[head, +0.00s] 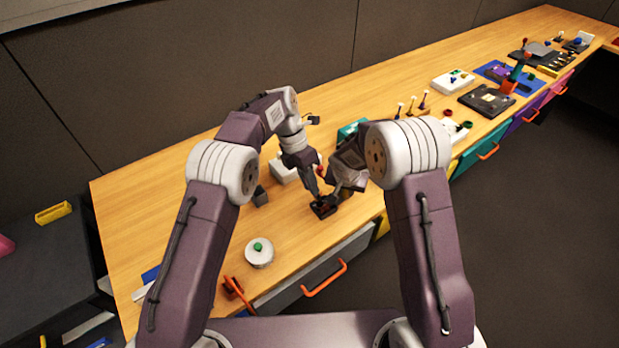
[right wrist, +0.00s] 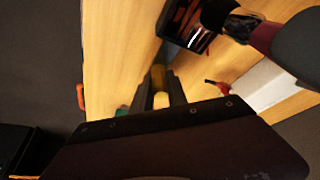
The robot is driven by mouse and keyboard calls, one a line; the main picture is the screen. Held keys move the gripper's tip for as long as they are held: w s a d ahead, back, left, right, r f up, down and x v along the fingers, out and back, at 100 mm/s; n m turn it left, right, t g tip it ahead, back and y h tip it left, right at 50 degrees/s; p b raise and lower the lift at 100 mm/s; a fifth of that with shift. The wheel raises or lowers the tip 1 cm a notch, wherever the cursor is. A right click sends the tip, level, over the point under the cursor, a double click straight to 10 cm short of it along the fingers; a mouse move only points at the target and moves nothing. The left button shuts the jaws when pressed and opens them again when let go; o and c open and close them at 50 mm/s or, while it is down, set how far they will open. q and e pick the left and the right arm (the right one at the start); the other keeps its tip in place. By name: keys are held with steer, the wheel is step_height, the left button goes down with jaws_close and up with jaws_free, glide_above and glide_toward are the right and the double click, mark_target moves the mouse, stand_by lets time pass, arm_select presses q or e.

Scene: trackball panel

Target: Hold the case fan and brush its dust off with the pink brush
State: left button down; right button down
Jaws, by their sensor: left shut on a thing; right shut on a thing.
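The case fan (head: 323,208) is a small dark square piece low over the front part of the bench. My left gripper (head: 317,197) is shut on it from above; in the right wrist view the fan (right wrist: 186,28) shows dark with reddish glints. My right gripper (head: 337,194) is close beside the fan on the right. In the right wrist view its fingers (right wrist: 160,88) are shut on a narrow yellowish piece (right wrist: 158,76), which appears to be the brush's handle. No pink shows on it, and its head is hidden. I cannot tell whether the brush touches the fan.
A white round tin with a green knob (head: 259,252) stands at the front left. A white block (head: 283,170) and a teal box (head: 351,130) are behind the grippers. Orange drawer handles (head: 324,280) jut from the front edge. The bench's left part is mostly clear.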

arm_select(q)
steer(key=shift+s, duration=0.1)
steer(key=shift+s+d+f, duration=0.1)
steer(key=shift+s+d, duration=0.2)
steer(key=shift+s, duration=0.2)
steer(key=shift+w, duration=0.1)
steer(key=shift+w+d+f, duration=0.15)
steer(key=shift+w+d, duration=0.1)
steer(key=shift+d, duration=0.25)
steer(key=shift+w+d, duration=0.35)
steer(key=shift+d, duration=0.3)
